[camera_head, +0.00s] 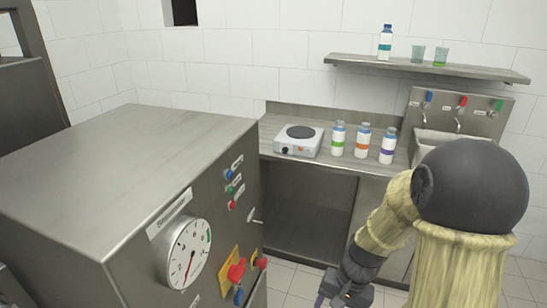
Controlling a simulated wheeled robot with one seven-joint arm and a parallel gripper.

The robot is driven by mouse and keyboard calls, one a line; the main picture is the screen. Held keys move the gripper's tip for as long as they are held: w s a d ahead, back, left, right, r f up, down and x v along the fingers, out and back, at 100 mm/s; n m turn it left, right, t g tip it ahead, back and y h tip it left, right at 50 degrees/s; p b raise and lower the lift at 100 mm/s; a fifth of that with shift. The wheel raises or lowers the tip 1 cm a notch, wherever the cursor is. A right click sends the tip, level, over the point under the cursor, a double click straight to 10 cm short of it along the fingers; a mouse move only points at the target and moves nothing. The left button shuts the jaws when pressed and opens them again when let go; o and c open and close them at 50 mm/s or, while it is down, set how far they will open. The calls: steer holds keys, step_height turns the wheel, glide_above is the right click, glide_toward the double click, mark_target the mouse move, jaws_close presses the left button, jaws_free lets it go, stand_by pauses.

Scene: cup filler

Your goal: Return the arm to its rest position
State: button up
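My arm shows at the lower right, with a dark rounded joint and straw-coloured link covers. It is bent, and its lower part runs down and left to my gripper (345,289) at the bottom edge. The gripper is dark and partly cut off by the frame. Whether its fingers are open or shut cannot be made out. It hangs in front of the counter's open lower shelf, apart from the steel machine on the left.
A steel machine (130,165) with a dial (187,253) and knobs fills the left. The counter (335,162) holds a hot plate (298,141) and three bottles (362,141). A shelf (430,68) holds a bottle (385,43) and two cups. A tap sink stands behind my arm.

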steer(key=s+d+r+n+t+h+p, duration=0.1)
steer(key=s+r+n+t+h, duration=0.1)
steer(key=r, duration=0.5)
steer(key=s+n+t, duration=0.1)
steer(key=n, duration=0.1)
steer(key=shift+s+r+n+t+h, duration=0.3)
steer(key=shift+r, duration=0.05)
stand_by(0.5)
